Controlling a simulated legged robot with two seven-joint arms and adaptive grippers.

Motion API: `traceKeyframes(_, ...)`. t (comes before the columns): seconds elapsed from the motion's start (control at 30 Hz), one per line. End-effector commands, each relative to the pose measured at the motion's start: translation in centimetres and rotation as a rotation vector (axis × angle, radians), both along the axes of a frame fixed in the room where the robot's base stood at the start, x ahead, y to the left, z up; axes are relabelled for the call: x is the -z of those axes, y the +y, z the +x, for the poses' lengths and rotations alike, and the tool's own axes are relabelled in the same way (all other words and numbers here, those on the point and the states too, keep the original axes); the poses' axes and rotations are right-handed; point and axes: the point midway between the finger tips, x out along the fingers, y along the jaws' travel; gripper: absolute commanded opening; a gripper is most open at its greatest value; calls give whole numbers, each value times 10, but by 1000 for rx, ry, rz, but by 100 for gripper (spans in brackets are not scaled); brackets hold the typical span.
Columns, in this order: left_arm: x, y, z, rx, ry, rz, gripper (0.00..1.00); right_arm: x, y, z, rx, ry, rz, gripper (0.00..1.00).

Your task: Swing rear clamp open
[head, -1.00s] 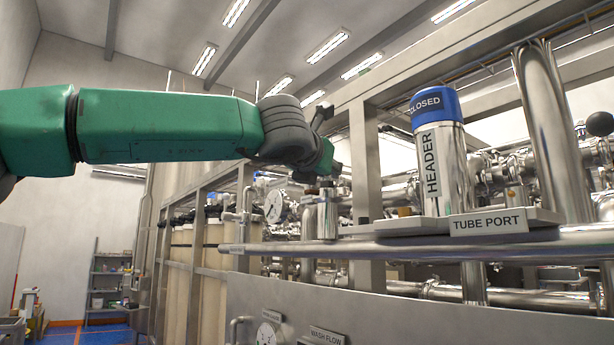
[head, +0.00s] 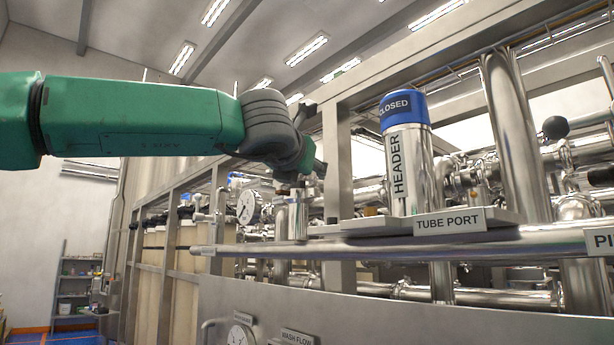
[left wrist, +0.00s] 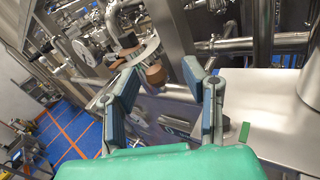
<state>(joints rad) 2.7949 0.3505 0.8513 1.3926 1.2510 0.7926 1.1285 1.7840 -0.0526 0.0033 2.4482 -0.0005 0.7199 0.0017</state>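My left arm comes in from the left in the head view, and its gripper (head: 312,172) is at the small steel cylinder (head: 298,218) behind the front rail. In the left wrist view the two fingers of my left gripper (left wrist: 160,78) are spread apart. A brown round knob (left wrist: 156,75) shows between and beyond the fingertips; I see no grip on it, and contact cannot be told. I cannot make out for certain which part is the rear clamp. My right gripper is in neither view.
A blue-capped HEADER cylinder (head: 408,160) stands upright behind the TUBE PORT label (head: 449,221). A long steel rail (head: 380,245) crosses in front. A steel post (head: 337,155) rises just right of my gripper. Pipes and a round gauge (head: 248,207) are close by.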

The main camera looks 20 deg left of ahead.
Motion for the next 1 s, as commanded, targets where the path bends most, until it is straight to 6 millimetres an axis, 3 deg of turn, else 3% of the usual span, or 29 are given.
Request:
traceKeyframes(0.3,2,0,-64,2,1,-3,39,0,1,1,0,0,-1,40)
traceKeyframes(0.5,4,-2,-92,2,5,-4,39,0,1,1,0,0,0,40)
traceKeyframes(1.0,4,-3,-101,0,5,-3,39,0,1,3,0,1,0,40)
